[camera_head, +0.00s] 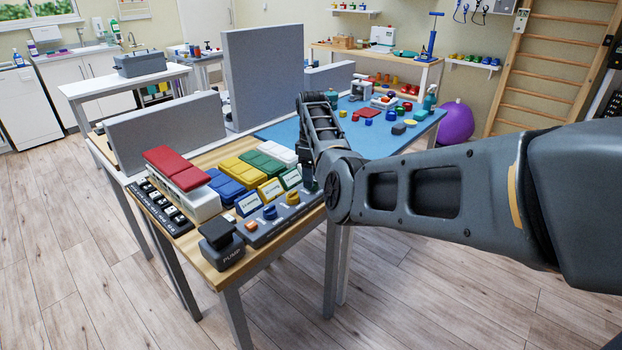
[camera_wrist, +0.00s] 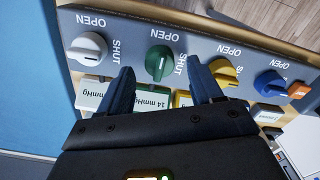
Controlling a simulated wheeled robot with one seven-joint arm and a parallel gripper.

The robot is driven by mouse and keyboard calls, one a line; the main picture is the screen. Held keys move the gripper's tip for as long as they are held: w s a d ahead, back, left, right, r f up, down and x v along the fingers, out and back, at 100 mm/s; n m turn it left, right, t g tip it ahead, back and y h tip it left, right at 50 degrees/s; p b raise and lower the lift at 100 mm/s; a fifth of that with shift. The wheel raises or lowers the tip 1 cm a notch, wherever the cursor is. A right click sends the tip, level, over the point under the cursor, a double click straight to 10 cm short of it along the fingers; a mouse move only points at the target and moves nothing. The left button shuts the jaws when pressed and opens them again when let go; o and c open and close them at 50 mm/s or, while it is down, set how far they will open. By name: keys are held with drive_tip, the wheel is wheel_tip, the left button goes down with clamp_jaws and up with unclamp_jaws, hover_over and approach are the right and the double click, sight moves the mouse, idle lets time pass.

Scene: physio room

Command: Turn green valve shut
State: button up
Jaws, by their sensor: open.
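In the wrist view the green valve (camera_wrist: 158,62) is a round knob with a raised grip on a grey panel (camera_wrist: 125,27). OPEN is printed above it and SHUT to its right. Its grip runs roughly up and down in the picture, with a pale line on it; I cannot tell its exact setting. My gripper (camera_wrist: 160,66) is open, one finger on each side of the green valve, with gaps between them and the knob. Contact is not visible. In the head view my arm hides the green valve; the panel (camera_head: 262,239) shows at the table's front edge.
The white valve (camera_wrist: 88,48) is left of the green one, the yellow valve (camera_wrist: 225,72) right, then the blue valve (camera_wrist: 270,83) and an orange button (camera_wrist: 298,90). Label cards stand close behind the knobs. A black PUMP block (camera_head: 221,245) sits at the table corner.

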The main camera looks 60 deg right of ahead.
drive_tip(key=shift+f, duration=0.95)
drive_tip(key=shift+c, duration=0.2)
drive_tip(key=c, duration=1)
